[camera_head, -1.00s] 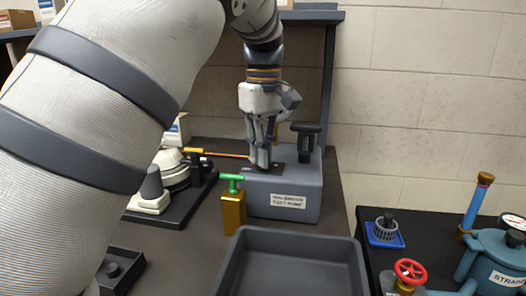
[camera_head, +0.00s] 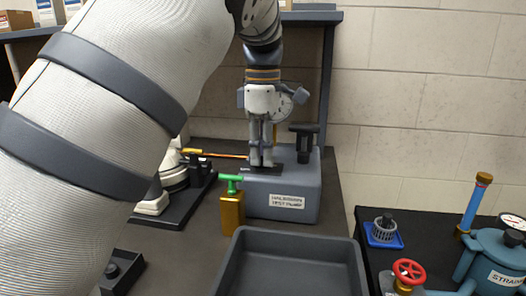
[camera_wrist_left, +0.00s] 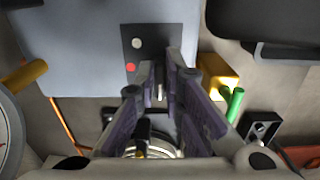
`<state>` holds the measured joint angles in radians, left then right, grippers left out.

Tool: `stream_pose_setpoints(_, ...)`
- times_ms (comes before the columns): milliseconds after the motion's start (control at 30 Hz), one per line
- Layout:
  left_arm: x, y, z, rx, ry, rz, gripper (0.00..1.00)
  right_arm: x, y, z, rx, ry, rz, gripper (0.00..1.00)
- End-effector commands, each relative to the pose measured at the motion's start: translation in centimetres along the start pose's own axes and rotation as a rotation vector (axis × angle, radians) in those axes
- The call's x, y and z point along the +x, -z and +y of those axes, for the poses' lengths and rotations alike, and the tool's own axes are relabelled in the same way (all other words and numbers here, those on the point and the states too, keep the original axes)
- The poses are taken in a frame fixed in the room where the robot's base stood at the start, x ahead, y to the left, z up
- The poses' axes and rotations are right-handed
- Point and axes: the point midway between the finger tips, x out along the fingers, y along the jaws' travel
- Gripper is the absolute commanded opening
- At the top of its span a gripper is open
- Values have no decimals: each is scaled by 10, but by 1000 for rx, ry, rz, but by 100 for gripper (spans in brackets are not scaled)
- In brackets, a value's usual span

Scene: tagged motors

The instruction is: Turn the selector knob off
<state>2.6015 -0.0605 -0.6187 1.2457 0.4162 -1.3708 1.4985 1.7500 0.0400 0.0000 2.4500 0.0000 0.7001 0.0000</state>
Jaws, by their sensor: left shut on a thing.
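The selector knob is mostly hidden between my fingers on a dark plate (camera_head: 272,171) on top of the grey pump block (camera_head: 290,190), labelled "TEST PUMP". In the left wrist view the plate (camera_wrist_left: 172,38) shows a white dot and a red dot beside my fingertips. My left gripper (camera_head: 261,163) points down from above with its fingertips at the plate. It also shows in the left wrist view (camera_wrist_left: 160,92), shut on the knob. The knob's exact pointing direction cannot be made out. My right gripper is not in view.
A brass block (camera_head: 232,213) with a green handle stands in front. An open grey tray (camera_head: 240,238) lies nearer. A red handwheel (camera_head: 409,271) is at the right.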

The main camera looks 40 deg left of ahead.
Motion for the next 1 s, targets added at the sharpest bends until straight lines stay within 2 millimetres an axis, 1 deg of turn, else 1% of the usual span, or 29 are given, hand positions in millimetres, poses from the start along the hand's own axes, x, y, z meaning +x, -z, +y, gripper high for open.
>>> stream_pose_setpoints(533, 1, 0, 0, -23, 2, 1, 0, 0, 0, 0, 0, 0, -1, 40)
stream_pose_setpoints(567, 1, 0, 0, -23, 2, 1, 14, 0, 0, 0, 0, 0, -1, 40)
stream_pose_setpoints(600, 1, 0, 0, -23, 2, 1, 23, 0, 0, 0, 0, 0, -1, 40)
stream_pose_setpoints(633, 1, 0, 0, -22, 2, 1, 29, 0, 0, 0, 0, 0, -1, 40)
stream_pose_setpoints(900, 0, 0, 0, -21, 1, 0, 29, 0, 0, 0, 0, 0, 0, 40)
stream_pose_setpoints(967, -3, 0, 0, -21, 0, 0, 29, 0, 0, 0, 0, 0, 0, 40)
stream_pose_setpoints(1000, -8, 0, 1, -20, -2, -1, 29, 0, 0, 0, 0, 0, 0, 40)
